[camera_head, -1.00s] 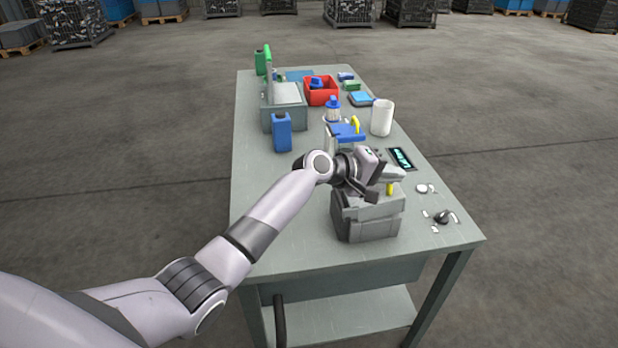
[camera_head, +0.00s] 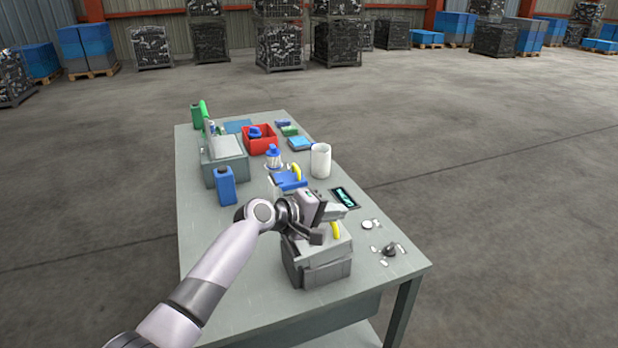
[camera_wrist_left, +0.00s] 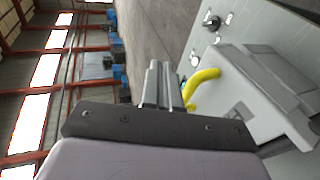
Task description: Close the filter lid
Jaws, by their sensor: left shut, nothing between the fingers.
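A grey box-shaped unit (camera_head: 322,272) stands at the near end of the table, with a yellow curved handle (camera_head: 335,230). A light grey flap-like piece, perhaps the filter lid (camera_head: 336,211), shows above it beside my gripper; its exact angle is partly hidden. My left gripper (camera_head: 314,236) is shut and empty, over the top of the unit. In the left wrist view the closed fingers (camera_wrist_left: 163,84) point toward the area beside the yellow handle (camera_wrist_left: 203,87), with the grey unit (camera_wrist_left: 262,95) at the right. I cannot tell whether the fingers touch it. My right gripper is not in view.
Behind stand a blue-topped holder (camera_head: 289,181), a white cup (camera_head: 320,161), a blue canister (camera_head: 225,186), a red bin (camera_head: 259,140) and a grey case (camera_head: 224,165). A dark display (camera_head: 344,198) and small loose parts (camera_head: 389,250) lie to the right.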

